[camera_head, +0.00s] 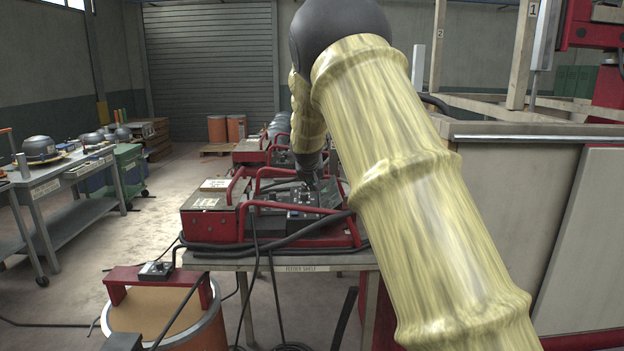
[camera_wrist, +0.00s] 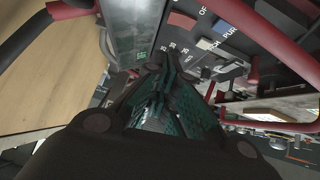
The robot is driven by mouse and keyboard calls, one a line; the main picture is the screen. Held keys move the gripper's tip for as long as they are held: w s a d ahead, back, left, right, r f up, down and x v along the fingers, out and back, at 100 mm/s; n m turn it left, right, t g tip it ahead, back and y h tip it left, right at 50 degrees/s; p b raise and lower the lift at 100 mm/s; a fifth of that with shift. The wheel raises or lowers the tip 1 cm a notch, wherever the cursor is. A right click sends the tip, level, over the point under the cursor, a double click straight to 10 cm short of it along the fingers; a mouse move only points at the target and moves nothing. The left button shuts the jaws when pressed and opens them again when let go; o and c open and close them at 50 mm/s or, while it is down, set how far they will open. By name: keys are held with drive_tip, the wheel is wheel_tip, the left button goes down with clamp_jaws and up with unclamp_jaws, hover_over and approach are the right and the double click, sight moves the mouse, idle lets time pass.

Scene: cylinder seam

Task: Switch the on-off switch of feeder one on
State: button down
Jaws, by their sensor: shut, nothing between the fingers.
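The nearest feeder (camera_head: 211,222), a red-framed unit with a dark control panel (camera_head: 290,218), stands on the table. Several feeders stand in a row behind it. In the wrist view the panel (camera_wrist: 228,62) fills the upper right. It bears white lettering, partly cut off, a reddish switch-like piece (camera_wrist: 182,21) and a blue one (camera_wrist: 222,28). I cannot tell which is the on-off switch. My gripper (camera_head: 311,184) points down over the panel. In the wrist view its fingers (camera_wrist: 153,72) are shut and empty, close to the panel; whether they touch it is unclear.
Red tube guards (camera_head: 236,190) rise around the panel and show close beside the fingers in the wrist view (camera_wrist: 252,25). Black cables hang over the shelf edge (camera_head: 310,267). An orange drum (camera_head: 205,325) stands front left. My arm hides much of the right side.

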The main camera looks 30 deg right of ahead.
drive_tip(key=p+x, duration=0.1)
drive_tip(key=x, duration=0.4)
drive_tip(key=shift+w+f+p, duration=0.25)
drive_tip(key=shift+p, duration=0.15)
drive_tip(key=f, duration=0.1)
drive_tip(key=f+p, duration=0.1)
drive_tip(key=f, duration=0.1)
drive_tip(key=shift+d, duration=0.25)
drive_tip(key=shift+f+p, duration=0.3)
drive_tip(key=shift+f, duration=0.4)
drive_tip(key=shift+s+d+f+b, duration=0.15)
drive_tip(key=shift+d+f+b, duration=0.05)
drive_tip(key=shift+f+b, duration=0.15)
drive_tip(key=shift+a+r, duration=0.15)
drive_tip(key=shift+a, duration=0.1)
